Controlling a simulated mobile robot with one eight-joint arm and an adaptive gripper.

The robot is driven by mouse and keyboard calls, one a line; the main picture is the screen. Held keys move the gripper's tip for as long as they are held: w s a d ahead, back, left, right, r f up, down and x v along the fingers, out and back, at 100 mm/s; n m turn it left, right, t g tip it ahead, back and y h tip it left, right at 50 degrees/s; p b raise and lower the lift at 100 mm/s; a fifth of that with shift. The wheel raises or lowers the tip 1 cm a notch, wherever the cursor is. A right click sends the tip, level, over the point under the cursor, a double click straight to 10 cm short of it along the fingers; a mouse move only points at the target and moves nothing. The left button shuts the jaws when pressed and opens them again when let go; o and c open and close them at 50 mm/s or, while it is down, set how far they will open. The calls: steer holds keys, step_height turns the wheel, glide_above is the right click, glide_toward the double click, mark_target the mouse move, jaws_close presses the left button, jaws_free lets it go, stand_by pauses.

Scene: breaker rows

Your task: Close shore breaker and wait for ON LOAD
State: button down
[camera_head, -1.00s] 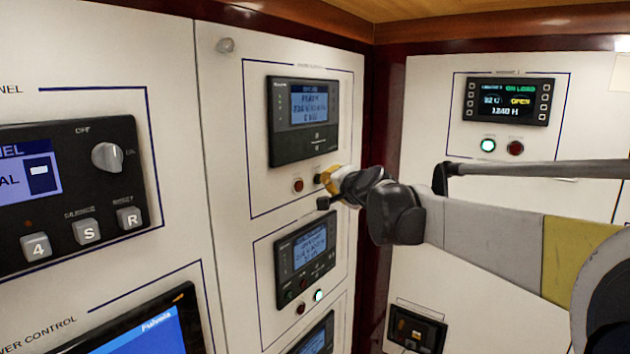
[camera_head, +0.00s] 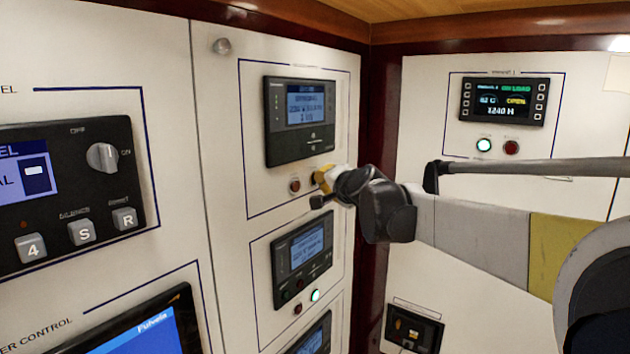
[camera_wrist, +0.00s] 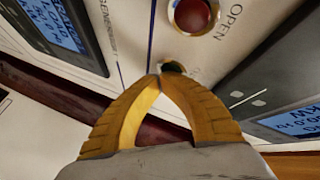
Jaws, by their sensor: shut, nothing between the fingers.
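The upper breaker panel on the left wall has a blue-lit display (camera_head: 300,117) with text too small to read. Its red button (camera_head: 295,186) is below. My gripper (camera_head: 321,180) is shut and empty at the dark round button right of the red one. In the wrist view, my yellow fingertips (camera_wrist: 160,80) meet at a dark green button (camera_wrist: 172,67), partly hiding it and its label; I cannot tell whether it is pressed. The red button marked OPEN (camera_wrist: 192,15) is beside it. Which panel is the shore one cannot be read.
A second panel (camera_head: 302,254) below has a lit green button (camera_head: 315,295). A switch panel (camera_head: 70,195) stands at left.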

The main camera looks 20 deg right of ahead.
steer(key=shift+s+d, duration=0.5)
steer(key=shift+s, duration=0.2)
steer(key=shift+s+d, duration=0.8)
steer(key=shift+s, duration=0.2)
steer(key=shift+s+d, duration=0.75)
steer(key=shift+s, duration=0.2)
steer(key=s+a+f+n+g+b, duration=0.3)
steer(key=s+f+b, duration=0.55)
steer(key=f, duration=0.65)
steer(key=s+a+f+n+g+y+b, duration=0.1)
steer(key=s+a+f+n+b, duration=0.25)
steer(key=s+f+b, duration=0.8)
steer(key=s+a+f+n+g+b, duration=0.25)
steer(key=s+a+f+b, duration=0.35)
steer(key=f, duration=1.1)
steer(key=s+d+f+n+g+h+b, duration=0.1)
steer(key=s+f+b, duration=0.3)
steer(key=f, duration=0.5)
steer(key=s+d+f+n+g+b, duration=0.1)
steer(key=s+d+f+b, duration=0.1)
steer(key=s+f+b, duration=0.3)
step_height(320, 180, down, 4)
steer(key=shift+s+r+n+h+b, duration=0.1)
steer(key=shift+s+n+h+b, duration=0.25)
steer(key=shift+b, duration=0.25)
